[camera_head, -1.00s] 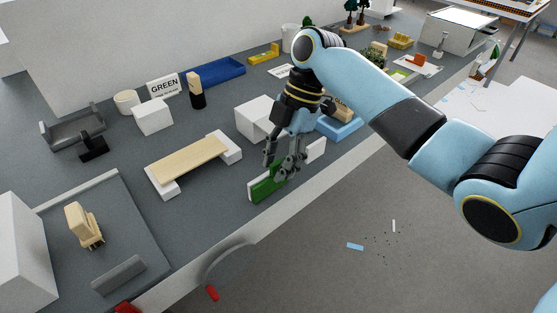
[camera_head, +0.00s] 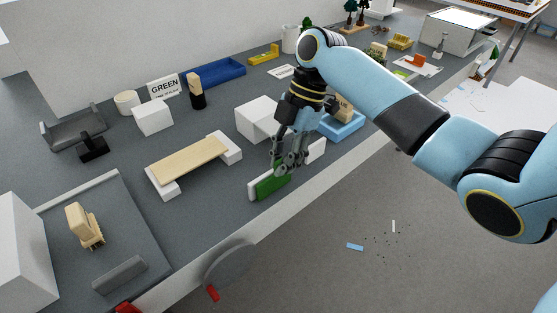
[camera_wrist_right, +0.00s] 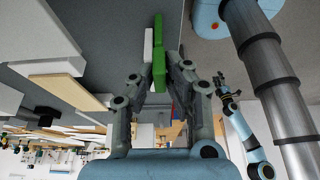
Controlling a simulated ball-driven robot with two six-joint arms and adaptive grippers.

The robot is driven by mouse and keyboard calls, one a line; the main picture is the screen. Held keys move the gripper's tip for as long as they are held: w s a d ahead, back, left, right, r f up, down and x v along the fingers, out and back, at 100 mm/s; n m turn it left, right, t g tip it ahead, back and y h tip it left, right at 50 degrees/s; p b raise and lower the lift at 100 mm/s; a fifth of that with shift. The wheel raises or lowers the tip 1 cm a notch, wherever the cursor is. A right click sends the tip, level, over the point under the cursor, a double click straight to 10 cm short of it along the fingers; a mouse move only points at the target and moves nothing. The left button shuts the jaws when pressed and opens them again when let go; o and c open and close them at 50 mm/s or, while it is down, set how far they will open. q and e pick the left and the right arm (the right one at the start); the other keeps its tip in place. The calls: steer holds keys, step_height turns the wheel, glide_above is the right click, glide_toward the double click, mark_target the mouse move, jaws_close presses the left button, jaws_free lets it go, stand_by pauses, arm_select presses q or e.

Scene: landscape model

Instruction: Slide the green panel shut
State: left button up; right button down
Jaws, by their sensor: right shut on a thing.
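The green panel (camera_head: 272,185) stands upright at the table's front edge, in front of a white wall piece (camera_head: 252,190). Another white piece (camera_head: 317,150) stands to its right. My right gripper (camera_head: 287,166) comes down from above and is shut on the green panel near its right end. In the right wrist view the green panel (camera_wrist_right: 159,45) runs between the fingers, beside a white strip (camera_wrist_right: 148,45). The fingers hide part of the panel. My left gripper (camera_wrist_right: 228,94) shows small in the right wrist view; its jaws are unclear.
A white block (camera_head: 256,118) stands behind the gripper and a light blue tray (camera_head: 342,127) to its right. A wooden plank (camera_head: 188,161) bridges white blocks to the left. A GREEN sign (camera_head: 164,87) stands farther back. The floor lies beyond the front edge.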

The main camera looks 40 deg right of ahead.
steer(key=d, duration=0.6)
steer(key=shift+w+d, duration=0.3)
steer(key=shift+d, duration=0.1)
steer(key=c, duration=1.4)
jaws_free()
steer(key=shift+d, duration=0.15)
steer(key=shift+o, duration=0.2)
steer(key=shift+r, duration=0.2)
steer(key=v, duration=1.1)
steer(key=shift+r, duration=0.3)
steer(key=shift+d, duration=0.1)
